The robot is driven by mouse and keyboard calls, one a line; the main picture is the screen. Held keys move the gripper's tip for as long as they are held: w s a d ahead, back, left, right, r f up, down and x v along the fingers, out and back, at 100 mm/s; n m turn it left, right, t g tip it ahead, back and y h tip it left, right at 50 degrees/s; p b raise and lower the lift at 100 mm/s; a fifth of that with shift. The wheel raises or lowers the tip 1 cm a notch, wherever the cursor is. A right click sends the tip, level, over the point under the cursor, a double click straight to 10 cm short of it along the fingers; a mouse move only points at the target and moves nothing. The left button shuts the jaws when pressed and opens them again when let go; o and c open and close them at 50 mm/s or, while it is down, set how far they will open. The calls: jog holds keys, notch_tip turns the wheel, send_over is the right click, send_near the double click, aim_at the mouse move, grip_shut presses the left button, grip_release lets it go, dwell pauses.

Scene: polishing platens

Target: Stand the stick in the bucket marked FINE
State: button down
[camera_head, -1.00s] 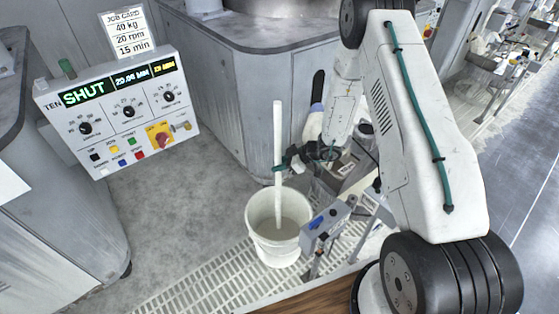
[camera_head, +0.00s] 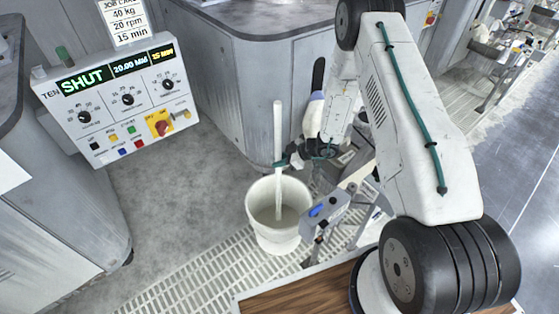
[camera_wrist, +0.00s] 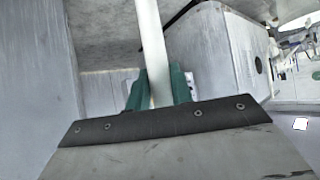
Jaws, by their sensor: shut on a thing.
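The stick (camera_head: 278,130) is long, white and close to upright in the head view. My gripper (camera_head: 281,164) is shut on it partway along its length. The lower part of the stick shows inside the mouth of a white bucket (camera_head: 275,240); I cannot tell whether its end touches the bottom. No FINE mark is readable on the bucket from here. In the wrist view the stick (camera_wrist: 152,50) runs between the green fingers of my gripper (camera_wrist: 157,92), and the bucket is out of sight.
The bucket stands on a pale floor grating (camera_head: 205,275). A small grey-blue box with buttons (camera_head: 325,212) is close at its right. A control panel (camera_head: 118,100) reading SHUT is at the left. A large grey machine (camera_head: 245,80) stands behind. Bare floor lies left of the bucket.

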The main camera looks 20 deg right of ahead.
jog(key=c, duration=1.1)
grip_release()
jog(key=shift+c, duration=0.2)
jog(key=v, duration=0.7)
jog(key=shift+s+d+r, duration=0.15)
jog(key=shift+d+r, duration=0.05)
jog(key=shift+d, duration=0.05)
